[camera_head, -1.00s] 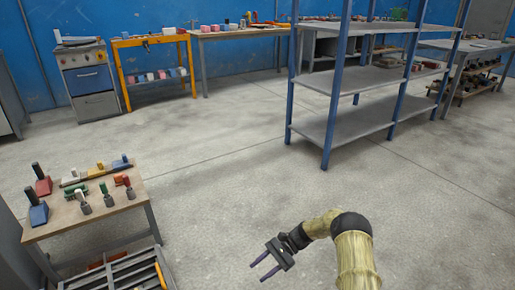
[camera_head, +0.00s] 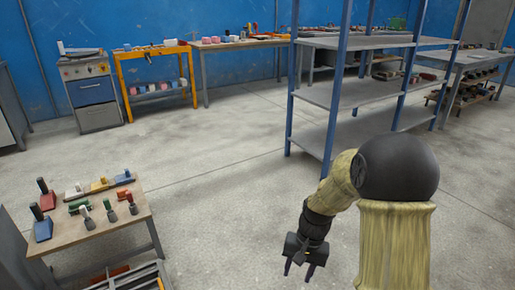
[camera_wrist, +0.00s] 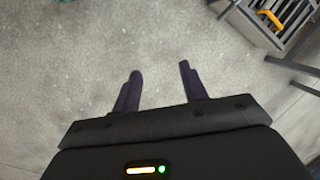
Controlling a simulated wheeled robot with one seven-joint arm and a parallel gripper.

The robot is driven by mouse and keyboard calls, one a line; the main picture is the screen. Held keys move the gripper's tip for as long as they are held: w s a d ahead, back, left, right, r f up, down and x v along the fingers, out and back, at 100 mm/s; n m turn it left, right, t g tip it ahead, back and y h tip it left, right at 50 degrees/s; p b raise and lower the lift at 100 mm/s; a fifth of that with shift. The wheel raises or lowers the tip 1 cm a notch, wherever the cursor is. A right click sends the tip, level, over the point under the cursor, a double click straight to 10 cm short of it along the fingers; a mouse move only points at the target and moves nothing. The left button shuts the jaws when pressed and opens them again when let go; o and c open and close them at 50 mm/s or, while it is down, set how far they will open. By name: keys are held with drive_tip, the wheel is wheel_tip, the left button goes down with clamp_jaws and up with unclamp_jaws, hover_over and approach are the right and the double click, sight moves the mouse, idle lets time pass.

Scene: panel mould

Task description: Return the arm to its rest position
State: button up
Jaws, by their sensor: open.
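My gripper (camera_head: 299,270) hangs below my bent arm at the lower middle of the head view, pointing down over bare floor. Its two dark fingers are apart with nothing between them. The wrist view also shows the gripper (camera_wrist: 160,80) open and empty above the grey concrete floor (camera_wrist: 100,45). My arm is folded close to the head camera, with a large black joint at the right. The gripper touches nothing that I can see.
A small wooden table (camera_head: 70,236) with several coloured-handled tools stands at the left. A grey slatted rack (camera_wrist: 262,22) is beside it low down. Blue-post shelving (camera_head: 330,97) stands behind my arm. The middle floor is clear.

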drive_tip(key=s+d+r+n+t+h+p, duration=0.2)
drive_tip(key=s+d+r+n+t+p, duration=0.15)
drive_tip(key=s+r, duration=0.65)
wheel_tip(320, 180, up, 38)
drive_tip(key=p, duration=3.7)
drive_tip(key=shift+d+f+m, duration=0.25)
drive_tip(key=shift+d+m, duration=0.1)
drive_tip(key=shift+d, duration=0.05)
drive_tip(key=shift+w+t, duration=0.1)
drive_tip(key=shift+t, duration=0.15)
drive_tip(key=shift+c, duration=0.2)
drive_tip(key=shift+c, duration=0.5)
drive_tip(key=shift+a, duration=0.1)
